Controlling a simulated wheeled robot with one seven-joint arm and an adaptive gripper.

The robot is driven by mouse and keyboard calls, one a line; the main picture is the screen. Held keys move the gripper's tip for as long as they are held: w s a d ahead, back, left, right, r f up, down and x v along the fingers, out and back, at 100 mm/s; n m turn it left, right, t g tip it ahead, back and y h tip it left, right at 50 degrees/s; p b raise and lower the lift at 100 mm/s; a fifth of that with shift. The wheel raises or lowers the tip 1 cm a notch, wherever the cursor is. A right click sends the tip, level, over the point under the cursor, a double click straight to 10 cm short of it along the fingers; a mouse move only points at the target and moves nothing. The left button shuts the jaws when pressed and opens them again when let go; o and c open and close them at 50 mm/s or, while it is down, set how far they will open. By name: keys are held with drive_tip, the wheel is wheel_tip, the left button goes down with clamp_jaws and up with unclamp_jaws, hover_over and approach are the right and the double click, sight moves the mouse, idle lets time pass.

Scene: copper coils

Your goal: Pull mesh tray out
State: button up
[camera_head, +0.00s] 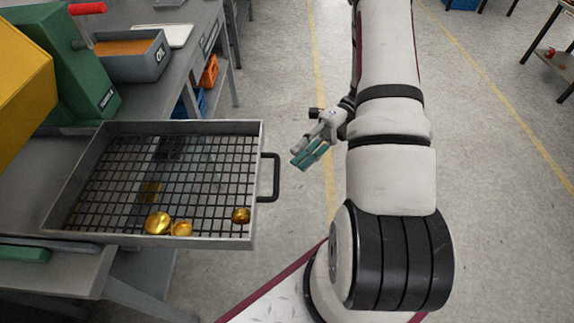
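The mesh tray (256,150) is a grey metal frame with a dark wire grid, on the left of the head view. Its left part lies over the bench and its right part sticks out past the bench edge over the floor. A dark handle (276,178) is on its right side. Gold-coloured round pieces (157,222) lie at the tray's near side, with one (240,215) near the right corner. My gripper (308,157), with teal fingers, is to the right of the handle and apart from it. The gap between its fingers is unclear.
A green and yellow machine (75,60) with a red-handled lever stands behind and left of the tray. A grey bin (130,58) of orange-brown material sits on the bench behind. The floor (285,90) right of the tray is clear. Another table stands far right.

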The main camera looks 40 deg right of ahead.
drive_tip(key=d, duration=0.3)
drive_tip(key=shift+w+d+r, duration=0.25)
idle(0.4)
drive_tip(key=s+a+r+n+g+h, duration=0.1)
drive_tip(key=a+r+n+h, duration=0.3)
drive_tip(key=r+n, duration=0.3)
drive_tip(key=a+r+n+g+h, duration=0.1)
drive_tip(key=a+r+n+h, duration=0.35)
drive_tip(key=r+n, duration=0.3)
drive_tip(key=s+a+r+n+t+h, duration=0.3)
drive_tip(key=s+r+n+t+h, duration=0.1)
drive_tip(key=n, duration=0.6)
drive_tip(key=s+a+r+n+t+h+p, duration=0.1)
drive_tip(key=s+a+r+n+t+h, duration=0.2)
drive_tip(key=n, duration=0.8)
wheel_tip(320, 180, up, 3)
drive_tip(key=shift+s+a+r+t+h, duration=0.3)
drive_tip(key=shift+s+a+t, duration=0.35)
drive_tip(key=shift+s, duration=0.55)
drive_tip(key=shift+d+f+n, duration=0.1)
drive_tip(key=shift+d+n, duration=0.05)
drive_tip(key=shift+n, duration=0.1)
